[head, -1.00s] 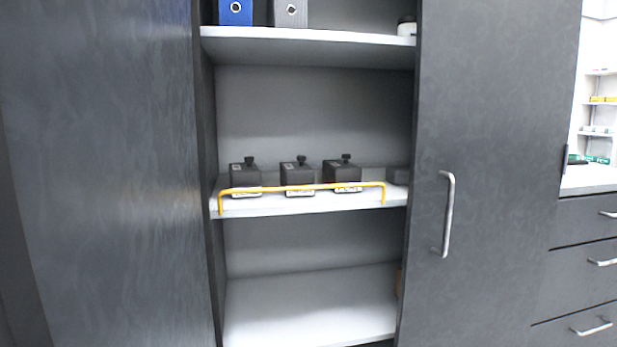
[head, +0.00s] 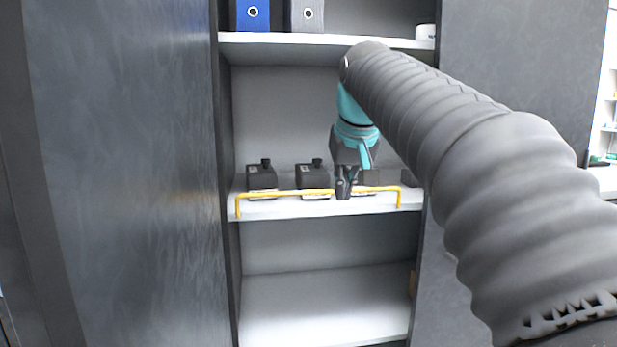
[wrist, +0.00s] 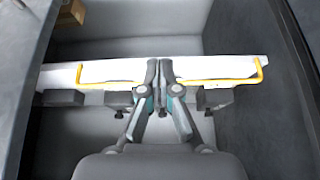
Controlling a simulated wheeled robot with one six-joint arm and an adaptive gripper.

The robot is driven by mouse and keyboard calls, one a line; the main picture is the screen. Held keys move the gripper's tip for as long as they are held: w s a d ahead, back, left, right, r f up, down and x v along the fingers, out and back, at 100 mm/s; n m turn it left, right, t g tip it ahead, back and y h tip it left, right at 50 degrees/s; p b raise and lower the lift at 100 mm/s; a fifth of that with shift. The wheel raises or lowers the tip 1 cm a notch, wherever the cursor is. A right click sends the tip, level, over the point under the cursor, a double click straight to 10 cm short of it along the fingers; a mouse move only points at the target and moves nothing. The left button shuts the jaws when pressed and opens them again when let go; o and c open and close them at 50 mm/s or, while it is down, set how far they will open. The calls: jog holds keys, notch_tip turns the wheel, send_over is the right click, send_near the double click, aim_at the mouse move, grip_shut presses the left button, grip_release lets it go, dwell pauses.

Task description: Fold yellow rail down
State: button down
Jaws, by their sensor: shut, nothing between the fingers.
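The yellow rail (head: 285,194) stands up along the front edge of the middle shelf (head: 290,211), with a bent leg at each end. My gripper (head: 344,194) is shut and empty. In the head view it points down at the rail and hides part of its right half. In the wrist view my gripper (wrist: 159,66) has its fingertips together at the middle of the rail (wrist: 225,80), covering a short piece of it. I cannot tell whether the fingers touch the rail.
Dark boxes with black knobs (head: 262,180) stand on the shelf behind the rail; one is mostly hidden by my gripper. The upper shelf (head: 300,40) holds a blue binder (head: 252,14) and a grey one (head: 304,14). The lower shelf (head: 320,305) looks mostly bare. Dark cabinet panels flank the opening.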

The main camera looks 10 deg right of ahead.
jog(key=w+r+p, duration=0.1)
jog(key=w+r, duration=0.5)
jog(key=w, duration=0.2)
jog(key=shift+w+d, duration=0.35)
jog(key=shift+w, duration=0.05)
jog(key=x, duration=1)
jog(key=shift+r+b, duration=0.1)
jog(key=shift+b, duration=0.3)
jog(key=shift+b, duration=0.3)
